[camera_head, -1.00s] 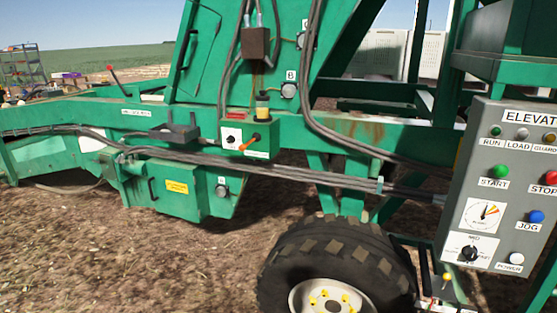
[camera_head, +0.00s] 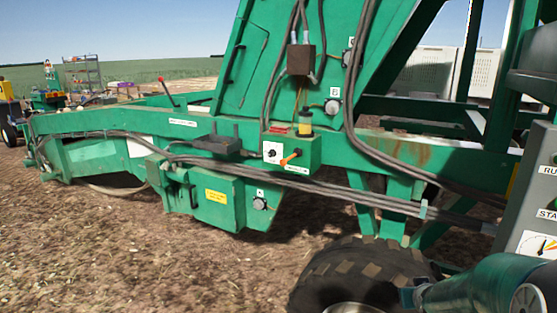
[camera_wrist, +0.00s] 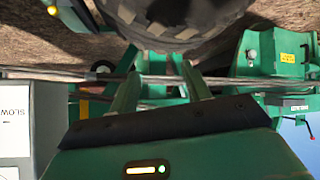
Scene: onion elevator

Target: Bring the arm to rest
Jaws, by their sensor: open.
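My gripper (camera_wrist: 162,66) shows in the wrist view, which looks upside down. Its green body with a lit indicator and a dark edge fills the bottom. Two green fingers reach forward with a gap between them, and nothing is seen held. In the head view only a teal part of my arm shows at the lower right; the gripper is outside that view. The green elevator machine (camera_head: 405,147) stands ahead. Its tyre (camera_head: 365,270) is near my arm in the head view and fills the top of the wrist view (camera_wrist: 175,12).
A grey control panel (camera_head: 530,190) stands at the right edge, partly behind my arm; a grey panel also edges the wrist view (camera_wrist: 15,150). Dark hoses (camera_head: 330,190) cross the machine's side. Bare soil (camera_head: 110,260) lies open at lower left. A shelf rack (camera_head: 82,75) stands farther back.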

